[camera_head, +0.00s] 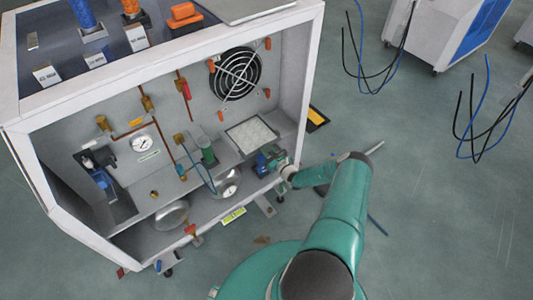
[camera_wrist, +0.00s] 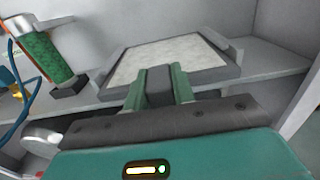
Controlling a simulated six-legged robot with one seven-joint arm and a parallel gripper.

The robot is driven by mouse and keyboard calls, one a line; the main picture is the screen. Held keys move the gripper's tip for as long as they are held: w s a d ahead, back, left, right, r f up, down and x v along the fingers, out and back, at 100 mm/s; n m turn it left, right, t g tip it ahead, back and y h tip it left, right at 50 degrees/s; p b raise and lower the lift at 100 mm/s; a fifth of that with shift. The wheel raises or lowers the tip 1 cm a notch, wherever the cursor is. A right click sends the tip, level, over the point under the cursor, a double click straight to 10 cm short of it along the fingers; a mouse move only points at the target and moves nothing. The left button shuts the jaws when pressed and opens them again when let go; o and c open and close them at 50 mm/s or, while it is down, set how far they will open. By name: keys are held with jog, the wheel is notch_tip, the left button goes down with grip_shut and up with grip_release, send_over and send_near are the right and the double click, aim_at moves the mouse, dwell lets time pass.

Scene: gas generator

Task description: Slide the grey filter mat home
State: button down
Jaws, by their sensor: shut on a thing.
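The grey filter mat (camera_wrist: 165,58), a pale speckled panel with a darker grey rim, lies flat on the shelf in the generator cabinet. It also shows in the head view (camera_head: 250,135). Raised grey guides flank it at left and right in the wrist view. My gripper (camera_wrist: 159,80) is at the mat's front edge, its two green fingers shut on a dark grey block there. In the head view my gripper (camera_head: 269,162) reaches in from the lower right. How deep the mat sits between the guides cannot be told.
A green cylinder (camera_wrist: 44,55) stands left of the mat, with a blue hose nearby. The cabinet's right wall (camera_head: 300,90) is close to my arm. A round fan grille (camera_head: 235,75) is on the back wall.

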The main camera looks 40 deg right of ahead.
jog(key=c, duration=1.3)
grip_release()
jog(key=shift+s+a+f, duration=0.1)
jog(key=shift+a+f, duration=0.15)
jog(key=shift+f, duration=0.4)
jog(key=shift+o, duration=1.1)
jog(key=shift+d+r, duration=0.15)
jog(key=shift+r, duration=0.1)
jog(key=s, duration=1.3)
jog(key=shift+s+d, duration=0.2)
jog(key=shift+s, duration=0.2)
jog(key=shift+r, duration=0.1)
